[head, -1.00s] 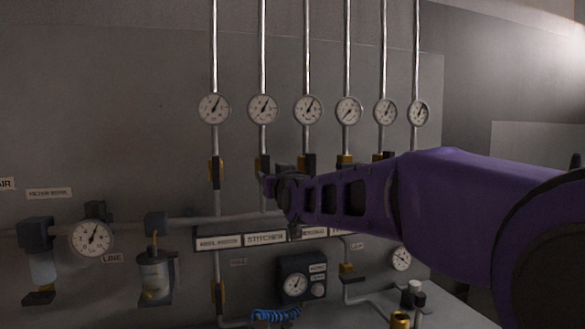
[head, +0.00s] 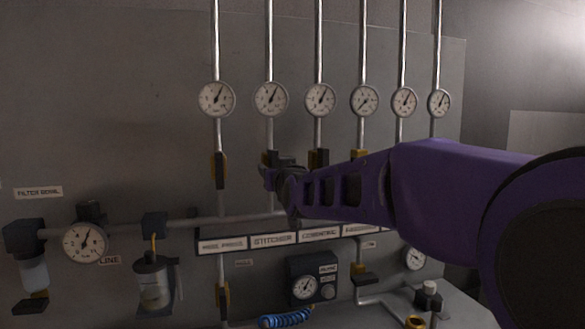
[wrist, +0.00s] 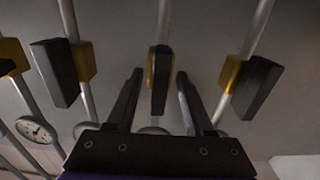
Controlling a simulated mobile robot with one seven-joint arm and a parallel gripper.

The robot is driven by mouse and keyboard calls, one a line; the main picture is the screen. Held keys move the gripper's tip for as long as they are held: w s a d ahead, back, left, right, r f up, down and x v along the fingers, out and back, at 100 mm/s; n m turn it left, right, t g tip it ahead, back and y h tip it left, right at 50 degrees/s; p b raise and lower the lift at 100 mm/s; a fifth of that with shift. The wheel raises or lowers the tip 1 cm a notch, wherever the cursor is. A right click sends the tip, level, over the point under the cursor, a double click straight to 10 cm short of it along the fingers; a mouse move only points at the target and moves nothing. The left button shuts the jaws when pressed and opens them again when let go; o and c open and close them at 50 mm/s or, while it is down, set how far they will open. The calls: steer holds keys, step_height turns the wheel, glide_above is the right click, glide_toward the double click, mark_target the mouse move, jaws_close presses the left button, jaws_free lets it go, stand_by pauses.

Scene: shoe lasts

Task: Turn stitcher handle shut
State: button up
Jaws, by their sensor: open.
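The stitcher valve is the second from the left, above the STITCHER label (head: 272,240). Its dark handle (wrist: 158,92) and yellow body show in the middle of the wrist view, with the handle lying along its pipe. In the head view the valve is mostly hidden behind my gripper (head: 264,174). My gripper (wrist: 160,74) is open, with one dark finger on each side of the handle. Gaps show between the handle and both fingers, and I see no contact. How deep the handle sits between the fingers is hard to tell.
Neighbouring valve handles (wrist: 55,72) (wrist: 257,88) stand on both sides of my fingers. Gauges (head: 270,99) sit on the pipes above. The label strip (head: 320,234) and a horizontal pipe run below. A regulator box (head: 312,278) and a blue coiled hose (head: 286,319) are lower down.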

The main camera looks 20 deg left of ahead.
steer(key=shift+c, duration=0.3)
jaws_close()
steer(key=shift+m, duration=0.3)
steer(key=m+b, duration=0.2)
steer(key=b, duration=0.1)
steer(key=shift+f, duration=0.15)
steer(key=m+b, duration=0.3)
steer(key=m, duration=0.2)
steer(key=shift+m, duration=0.4)
steer(key=m, duration=0.2)
steer(key=m+b, duration=0.1)
steer(key=m, duration=0.2)
steer(key=shift+s+r, duration=0.1)
steer(key=shift+r, duration=0.1)
steer(key=shift+r+m+b, duration=0.1)
steer(key=shift+m+b, duration=0.35)
steer(key=shift+m, duration=1.85)
